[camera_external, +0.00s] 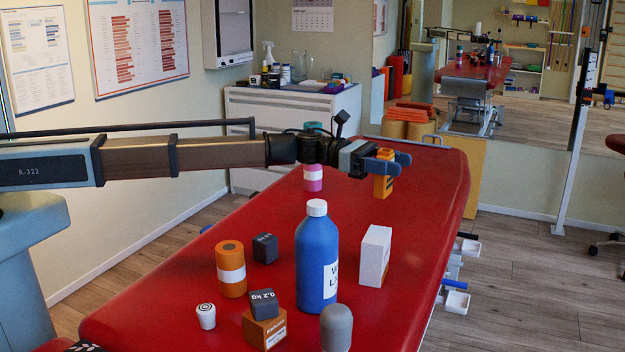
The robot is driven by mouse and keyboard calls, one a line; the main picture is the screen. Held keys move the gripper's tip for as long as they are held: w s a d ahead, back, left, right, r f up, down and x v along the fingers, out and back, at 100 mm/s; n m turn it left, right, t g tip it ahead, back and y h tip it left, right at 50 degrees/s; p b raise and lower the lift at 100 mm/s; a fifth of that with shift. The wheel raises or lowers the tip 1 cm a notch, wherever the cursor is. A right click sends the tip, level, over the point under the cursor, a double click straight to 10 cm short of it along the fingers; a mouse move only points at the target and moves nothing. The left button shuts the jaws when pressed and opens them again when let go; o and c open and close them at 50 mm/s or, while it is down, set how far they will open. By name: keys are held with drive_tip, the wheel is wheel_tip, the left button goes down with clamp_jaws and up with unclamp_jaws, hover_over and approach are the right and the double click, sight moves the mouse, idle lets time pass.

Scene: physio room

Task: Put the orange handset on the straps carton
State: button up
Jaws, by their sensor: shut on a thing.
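My gripper (390,163), with blue fingers, is shut on the orange handset (383,185) over the far part of the red couch. The handset is upright; I cannot tell for sure whether its lower end clears the couch. A brown carton (265,332) with a white label stands at the near left, with a dark 0.2 kg weight (263,303) on top. A plain white box (375,256) stands upright right of the blue bottle. The writing is too small to tell which of these is the straps carton.
On the red couch (420,220) stand a tall blue bottle (317,258), an orange jar (231,270), a dark cube (265,248), a small white pot (206,316), a grey rounded object (336,328) and a pink-labelled bottle (313,178). The couch's right side is mostly clear.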

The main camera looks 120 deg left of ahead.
drive_tip(key=d+r, duration=0.3)
drive_tip(key=d, duration=0.2)
drive_tip(key=n+y, duration=0.1)
drive_tip(key=y, duration=0.1)
hover_over(385, 236)
drive_tip(key=shift+f, duration=5.3)
drive_tip(key=shift+f, duration=0.1)
drive_tip(key=o, duration=1.1)
drive_tip(key=shift+s, duration=0.25)
drive_tip(key=s, duration=1.1)
drive_tip(key=shift+s, duration=0.3)
